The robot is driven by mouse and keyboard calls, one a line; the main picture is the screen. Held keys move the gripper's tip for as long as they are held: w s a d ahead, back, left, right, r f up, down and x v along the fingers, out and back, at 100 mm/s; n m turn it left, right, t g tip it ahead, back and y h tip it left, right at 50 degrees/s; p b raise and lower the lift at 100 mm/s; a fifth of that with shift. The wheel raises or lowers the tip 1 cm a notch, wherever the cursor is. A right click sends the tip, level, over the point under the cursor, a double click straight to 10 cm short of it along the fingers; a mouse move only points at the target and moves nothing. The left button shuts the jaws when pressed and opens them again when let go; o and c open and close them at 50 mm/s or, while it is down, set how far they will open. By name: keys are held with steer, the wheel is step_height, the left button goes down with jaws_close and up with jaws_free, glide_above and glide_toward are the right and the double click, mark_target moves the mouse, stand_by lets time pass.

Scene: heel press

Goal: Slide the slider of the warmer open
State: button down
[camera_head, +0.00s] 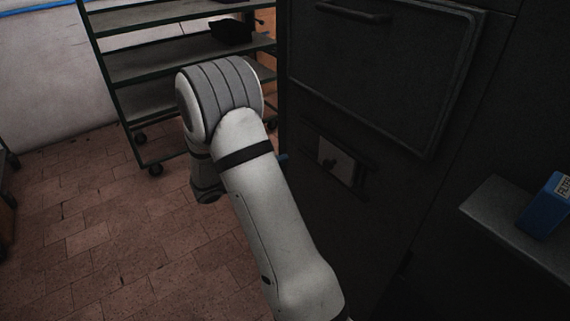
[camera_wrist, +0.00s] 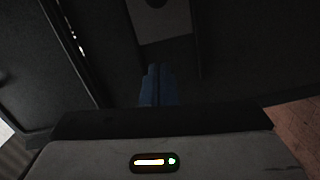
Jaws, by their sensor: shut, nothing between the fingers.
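The warmer (camera_head: 375,75) is a tall dark cabinet filling the right half of the head view. Low on its front is the slider (camera_head: 336,163), a small grey plate with a dark knob, set in a dark frame. In the wrist view the slider (camera_wrist: 160,20) shows at the top edge, partly cut off. My gripper (camera_wrist: 157,72) has blue fingers, closed together and empty, pointing toward the dark front near the slider. I see no contact with the knob. In the head view my arm hides most of the gripper; only a bit of blue (camera_head: 283,157) shows left of the slider.
A dark shelf rack (camera_head: 140,65) on wheels stands at the back left. A grey ledge (camera_head: 500,215) with a blue box (camera_head: 545,205) juts out at the right. The tiled floor (camera_head: 95,235) at the left is clear.

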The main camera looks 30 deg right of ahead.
glide_toward(328, 155)
steer(key=w+d, duration=0.3)
steer(key=w, duration=0.1)
steer(key=s, duration=0.1)
steer(key=s+d, duration=0.1)
steer(key=s, duration=0.1)
steer(key=shift+s+d+r, duration=0.1)
steer(key=shift+s+d, duration=0.1)
steer(key=shift+s, duration=0.25)
